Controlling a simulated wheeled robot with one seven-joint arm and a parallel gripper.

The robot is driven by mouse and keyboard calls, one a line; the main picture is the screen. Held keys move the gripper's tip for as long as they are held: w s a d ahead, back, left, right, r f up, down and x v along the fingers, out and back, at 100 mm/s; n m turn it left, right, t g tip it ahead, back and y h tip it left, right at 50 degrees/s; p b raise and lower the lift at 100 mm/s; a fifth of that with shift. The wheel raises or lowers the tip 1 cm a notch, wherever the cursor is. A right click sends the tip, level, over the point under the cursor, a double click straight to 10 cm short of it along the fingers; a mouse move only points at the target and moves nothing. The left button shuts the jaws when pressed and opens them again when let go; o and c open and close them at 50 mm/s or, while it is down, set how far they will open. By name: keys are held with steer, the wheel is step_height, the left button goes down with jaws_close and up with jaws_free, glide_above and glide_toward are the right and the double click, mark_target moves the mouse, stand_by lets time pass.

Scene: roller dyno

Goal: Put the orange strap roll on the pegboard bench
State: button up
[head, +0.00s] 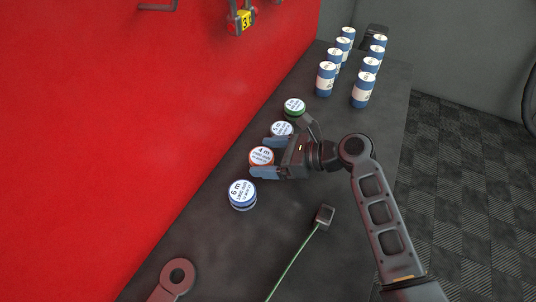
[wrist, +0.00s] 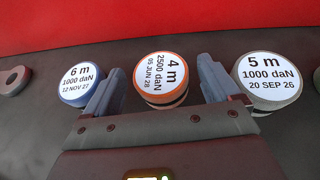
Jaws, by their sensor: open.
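The orange strap roll (head: 261,156) stands on a dark bench top, its white label reading "4 m"; it also shows in the wrist view (wrist: 162,82). My gripper (head: 259,158) is open, with its two blue-grey fingers on either side of this roll. A pegboard bench cannot be made out in either view.
Close beside the fingers stand a blue "6 m" roll (head: 241,194) and a grey "5 m" roll (head: 282,130). A green roll (head: 294,106) and several blue-white cans (head: 363,90) are farther back. A red wall (head: 150,130) borders the bench.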

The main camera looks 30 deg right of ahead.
steer(key=shift+r, duration=0.15)
steer(key=v, duration=1.2)
steer(key=shift+d, duration=0.1)
stand_by(0.3)
